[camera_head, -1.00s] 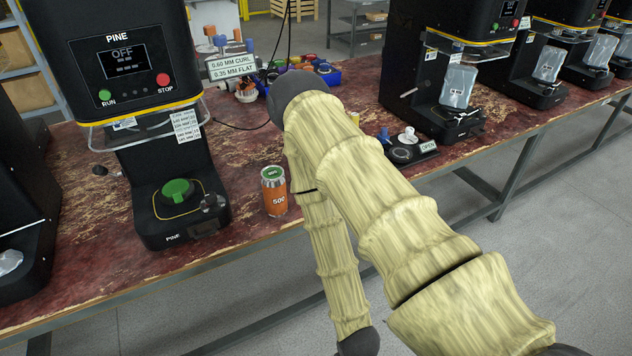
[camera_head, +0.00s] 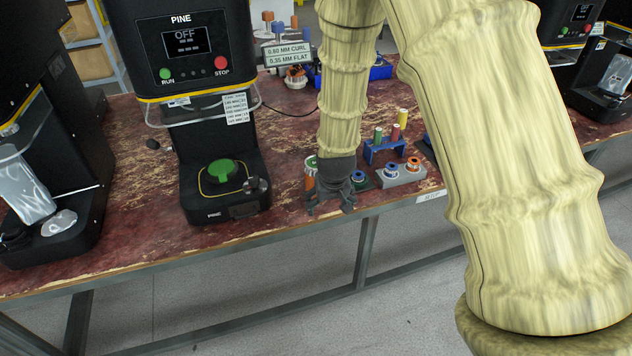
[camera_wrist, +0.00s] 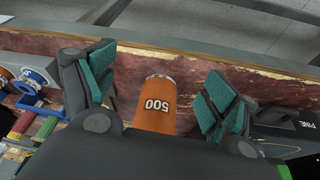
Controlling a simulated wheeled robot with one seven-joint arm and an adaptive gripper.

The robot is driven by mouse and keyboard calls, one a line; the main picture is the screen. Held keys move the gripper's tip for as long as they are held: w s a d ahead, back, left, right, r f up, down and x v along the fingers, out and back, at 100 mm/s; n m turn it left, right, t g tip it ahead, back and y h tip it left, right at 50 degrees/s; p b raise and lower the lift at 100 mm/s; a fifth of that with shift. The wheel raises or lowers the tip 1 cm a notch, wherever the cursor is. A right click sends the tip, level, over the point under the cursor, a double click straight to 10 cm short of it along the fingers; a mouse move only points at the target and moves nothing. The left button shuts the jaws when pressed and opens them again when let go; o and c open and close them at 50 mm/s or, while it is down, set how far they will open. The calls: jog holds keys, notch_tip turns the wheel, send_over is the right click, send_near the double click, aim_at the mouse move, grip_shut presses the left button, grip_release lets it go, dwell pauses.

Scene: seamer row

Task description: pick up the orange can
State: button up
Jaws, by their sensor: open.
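The orange can (camera_wrist: 158,103), marked 500, stands between the two open fingers of my gripper (camera_wrist: 155,95) in the wrist view. Gaps show on both sides of it, so the pads do not appear to touch it. In the head view my gripper (camera_head: 330,200) is down at the table's front part.
The black PINE machine (camera_head: 190,60) with a green knob stands left of the can. A grey block with spools (camera_head: 402,175) and a blue rack (camera_head: 385,150) stand close on the right. The table's front edge (camera_head: 270,238) is near.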

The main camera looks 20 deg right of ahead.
jog(key=w+a+r+t, duration=0.1)
jog(key=w+r, duration=0.5)
jog(key=r, duration=0.5)
jog(key=p+x, duration=0.2)
jog(key=x, duration=0.8)
jog(key=shift+w, duration=0.45)
jog(key=c, duration=1.5)
